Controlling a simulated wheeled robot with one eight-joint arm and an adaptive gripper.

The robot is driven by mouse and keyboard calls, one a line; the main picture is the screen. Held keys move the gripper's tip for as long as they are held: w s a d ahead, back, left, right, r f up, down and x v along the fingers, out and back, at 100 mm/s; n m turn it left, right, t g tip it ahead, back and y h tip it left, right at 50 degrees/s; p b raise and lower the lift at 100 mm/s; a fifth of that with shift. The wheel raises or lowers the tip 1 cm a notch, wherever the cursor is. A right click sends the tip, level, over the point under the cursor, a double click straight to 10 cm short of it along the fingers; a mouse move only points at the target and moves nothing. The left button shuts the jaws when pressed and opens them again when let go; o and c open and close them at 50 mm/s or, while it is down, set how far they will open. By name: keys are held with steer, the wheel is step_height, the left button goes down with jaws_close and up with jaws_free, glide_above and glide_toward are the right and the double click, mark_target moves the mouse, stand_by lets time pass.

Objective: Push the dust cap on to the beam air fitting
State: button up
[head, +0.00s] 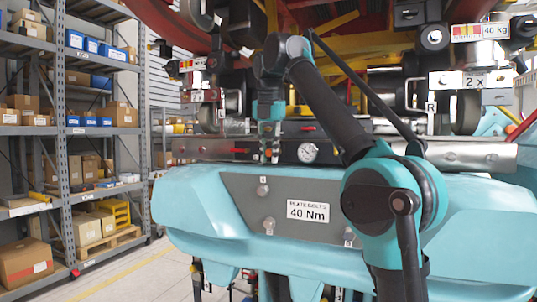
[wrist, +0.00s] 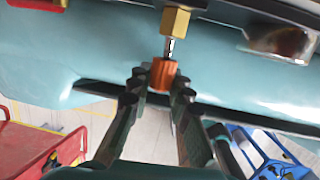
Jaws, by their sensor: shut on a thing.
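The dust cap (wrist: 163,75) is a small ribbed orange cylinder in the wrist view. My gripper (wrist: 161,82) is shut on it, with a dark finger on each side. The air fitting (wrist: 175,22) is a brass hex body with a thin silver stem pointing at the cap. The stem's end lies right at the cap's upper rim; I cannot tell whether it touches or has entered it. In the head view my gripper (head: 271,156) points down in front of the grey metal beam (head: 345,152).
A turquoise body panel (head: 400,165) with a 40 Nm plate (head: 308,211) lies below and in front. A round gauge (head: 308,152) sits on the beam right of my gripper. Shelves with boxes (head: 95,130) stand at left. A red cart (wrist: 30,150) shows in the wrist view.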

steer(key=shift+w+d, duration=0.2)
steer(key=shift+w, duration=0.3)
steer(key=shift+w+d, duration=0.15)
steer(key=shift+w, duration=0.3)
stand_by(0.3)
steer(key=o, duration=0.9)
